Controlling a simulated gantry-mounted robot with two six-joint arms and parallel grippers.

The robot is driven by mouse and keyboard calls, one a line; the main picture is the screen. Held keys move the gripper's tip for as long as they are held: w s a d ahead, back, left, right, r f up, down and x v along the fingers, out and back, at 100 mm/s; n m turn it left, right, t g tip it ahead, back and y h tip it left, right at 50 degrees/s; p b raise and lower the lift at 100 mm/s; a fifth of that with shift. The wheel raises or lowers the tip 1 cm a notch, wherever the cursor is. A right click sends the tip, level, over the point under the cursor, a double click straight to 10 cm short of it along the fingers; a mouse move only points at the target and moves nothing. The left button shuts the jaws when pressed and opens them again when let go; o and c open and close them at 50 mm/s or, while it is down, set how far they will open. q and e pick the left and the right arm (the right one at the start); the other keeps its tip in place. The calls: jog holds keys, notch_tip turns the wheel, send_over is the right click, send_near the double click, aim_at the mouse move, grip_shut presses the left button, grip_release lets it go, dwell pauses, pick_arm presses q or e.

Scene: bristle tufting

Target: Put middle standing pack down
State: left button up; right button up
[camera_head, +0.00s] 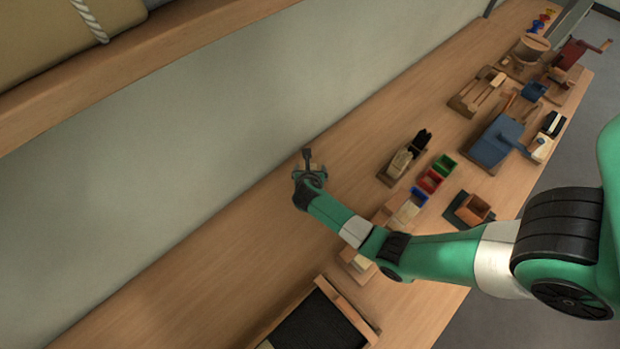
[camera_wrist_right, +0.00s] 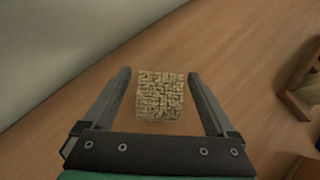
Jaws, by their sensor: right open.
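The standing pack (camera_wrist_right: 160,95) shows in the right wrist view as a squarish tan block with a mottled, bristly top. It is between the two fingers of my right gripper (camera_wrist_right: 160,92), with a visible gap on each side. In the head view my right gripper (camera_head: 308,158) is low over the bench near the wall, and the pack is mostly hidden there. The right gripper is open. My left gripper is not in view.
On the wooden bench (camera_head: 240,235), a wooden holder (camera_head: 393,177) has tan and black packs. Green (camera_head: 444,164), red (camera_head: 430,181) and blue (camera_head: 412,211) bins stand beside it. A dark-topped tray (camera_head: 315,325) is at the bottom. Bench along the wall is clear.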

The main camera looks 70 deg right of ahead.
jog(key=shift+w+d+f, duration=0.15)
jog(key=shift+d+f, duration=0.15)
grip_shut()
dwell(0.3)
jog(key=shift+r, duration=0.1)
